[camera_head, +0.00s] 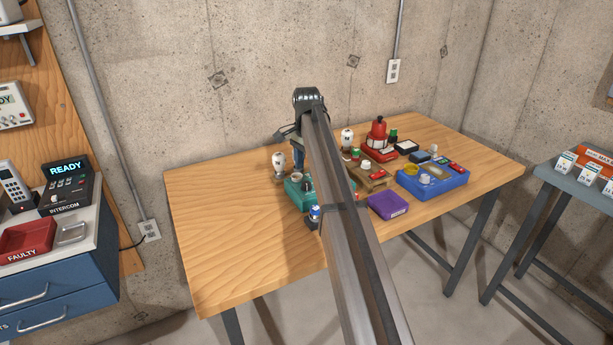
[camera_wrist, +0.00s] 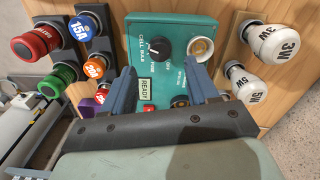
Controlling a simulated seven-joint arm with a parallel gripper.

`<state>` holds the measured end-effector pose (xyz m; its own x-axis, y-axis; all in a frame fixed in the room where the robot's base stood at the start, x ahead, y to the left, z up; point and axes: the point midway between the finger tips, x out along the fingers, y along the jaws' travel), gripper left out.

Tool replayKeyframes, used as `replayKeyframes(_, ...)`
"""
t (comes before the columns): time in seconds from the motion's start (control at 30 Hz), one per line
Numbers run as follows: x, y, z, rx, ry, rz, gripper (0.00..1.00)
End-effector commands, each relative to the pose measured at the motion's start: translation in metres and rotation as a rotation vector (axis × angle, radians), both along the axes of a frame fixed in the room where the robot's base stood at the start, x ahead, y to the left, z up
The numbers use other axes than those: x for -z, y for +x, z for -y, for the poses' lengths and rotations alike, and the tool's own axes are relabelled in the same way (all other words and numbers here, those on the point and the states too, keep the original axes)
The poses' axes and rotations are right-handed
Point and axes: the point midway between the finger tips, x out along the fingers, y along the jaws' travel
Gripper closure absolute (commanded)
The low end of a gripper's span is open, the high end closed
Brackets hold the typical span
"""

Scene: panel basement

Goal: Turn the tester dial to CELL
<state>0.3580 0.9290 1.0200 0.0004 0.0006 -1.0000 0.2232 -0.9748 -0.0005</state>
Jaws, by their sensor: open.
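The teal tester (camera_wrist: 145,25) stands in the middle of the wrist view, with a round black dial (camera_wrist: 159,46) on its top face. A small pale mark shows on the dial's left side; the exact setting is hard to read. The word CELL is printed to the dial's upper left. A READY display (camera_wrist: 146,89) is below the dial. My gripper (camera_wrist: 163,88) is open and empty, its two blue fingers over the tester's lower part, not touching the dial. In the head view the tester (camera_head: 293,190) is partly hidden by my arm.
White bulbs (camera_wrist: 283,44) stand right of the tester, and coloured fuses (camera_wrist: 84,27) stand left of it. A round socket (camera_wrist: 201,48) sits beside the dial. A purple box (camera_head: 388,205) and a blue tray (camera_head: 455,183) are farther right. The table's left side (camera_head: 215,225) is clear.

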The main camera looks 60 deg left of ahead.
Motion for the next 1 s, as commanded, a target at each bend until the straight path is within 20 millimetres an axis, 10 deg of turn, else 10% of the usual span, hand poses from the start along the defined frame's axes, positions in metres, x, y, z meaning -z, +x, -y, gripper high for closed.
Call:
replayKeyframes(0.4,-0.071,0.000,-0.001,0.000,0.000,0.000,0.41)
replayKeyframes(1.0,-0.084,0.000,0.000,0.000,0.000,0.000,0.41)
